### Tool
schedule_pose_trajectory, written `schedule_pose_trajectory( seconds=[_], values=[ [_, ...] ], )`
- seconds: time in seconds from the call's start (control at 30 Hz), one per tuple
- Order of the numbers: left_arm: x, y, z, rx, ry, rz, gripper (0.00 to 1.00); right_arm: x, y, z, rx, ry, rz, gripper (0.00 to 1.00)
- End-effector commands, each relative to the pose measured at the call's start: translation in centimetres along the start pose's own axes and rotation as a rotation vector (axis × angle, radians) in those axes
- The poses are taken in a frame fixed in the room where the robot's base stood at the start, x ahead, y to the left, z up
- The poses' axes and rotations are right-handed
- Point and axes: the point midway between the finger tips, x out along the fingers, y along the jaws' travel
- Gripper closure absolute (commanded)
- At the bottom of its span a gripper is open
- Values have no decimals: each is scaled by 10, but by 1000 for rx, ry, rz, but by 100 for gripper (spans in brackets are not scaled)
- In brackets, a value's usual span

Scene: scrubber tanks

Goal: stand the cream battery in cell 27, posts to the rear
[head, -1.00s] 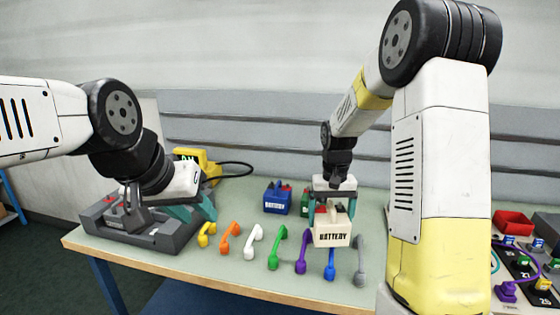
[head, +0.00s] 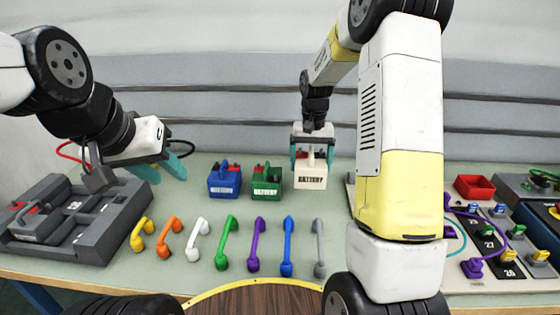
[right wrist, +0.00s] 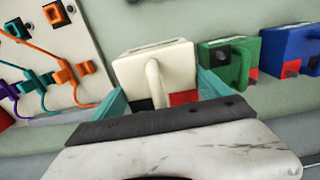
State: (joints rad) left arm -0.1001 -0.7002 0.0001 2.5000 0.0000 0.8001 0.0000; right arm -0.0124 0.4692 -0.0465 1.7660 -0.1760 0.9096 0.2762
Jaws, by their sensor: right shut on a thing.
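The cream battery (head: 311,177) is held upright by my right gripper (head: 312,150), whose teal fingers sit on its two sides. Its BATTERY label faces the front. In the right wrist view the cream battery (right wrist: 154,70) shows its handle and black and red posts on the side near the gripper, which is the rear. I cannot tell whether its base touches the table. A dark numbered panel (head: 470,225) is at the right, partly behind my right arm; one small number looks like 27. My left gripper (head: 160,170) is empty, fingers apart, beside the grey tray.
A green battery (head: 267,180) and a blue battery (head: 224,182) stand left of the cream one. Several coloured handles, such as the grey one (head: 320,248), line the front of the table. A grey tray (head: 75,245) is at left, a red bin (head: 475,187) at right.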

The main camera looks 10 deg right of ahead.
Motion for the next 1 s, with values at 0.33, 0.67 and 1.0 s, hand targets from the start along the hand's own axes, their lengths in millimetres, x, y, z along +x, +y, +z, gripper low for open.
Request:
schedule_pose_trajectory(
  seconds=[0.33,0.67,1.0],
  values=[
    [0,0,0,0,0,0,64,38,0,-1,0,4,0,86],
    [0,0,0,0,0,0,64,70,0,-1,0,2,0,86],
    [0,0,0,0,0,0,64,76,0,-1,0,4,-1,86]
  ],
)
